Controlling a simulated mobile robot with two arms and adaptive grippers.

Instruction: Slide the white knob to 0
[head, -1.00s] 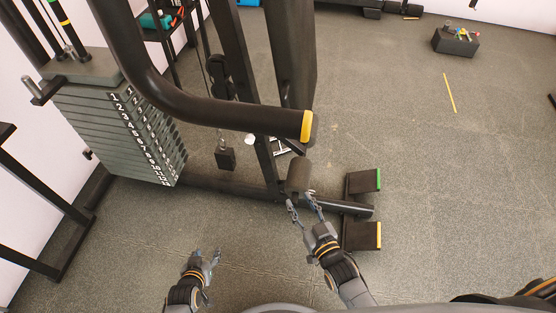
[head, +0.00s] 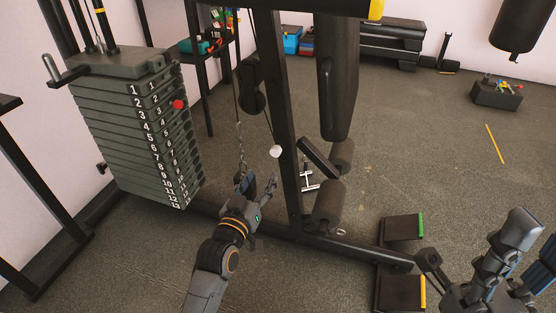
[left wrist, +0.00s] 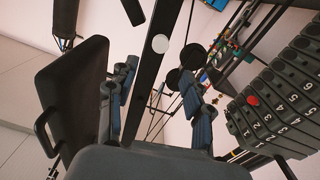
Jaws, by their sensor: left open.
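The white knob (head: 275,151) is a small round cap at the black slanted upright (head: 283,160) of the weight machine. It also shows in the left wrist view (left wrist: 160,43) against the dark bar. My left gripper (head: 259,186) is open and empty just below the knob, apart from it. In the left wrist view its fingers (left wrist: 160,88) stand spread on either side of the bar, with the knob beyond and between them. No 0 mark is readable near the knob. My right gripper (head: 515,232) is at the far right; its fingers are unclear.
A numbered weight stack (head: 135,130) with a red pin (head: 178,104) stands at the left. A chain and cable hang beside the left gripper. Foam rollers (head: 328,205) and footplates (head: 402,290) are right of the upright. Open floor lies beyond.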

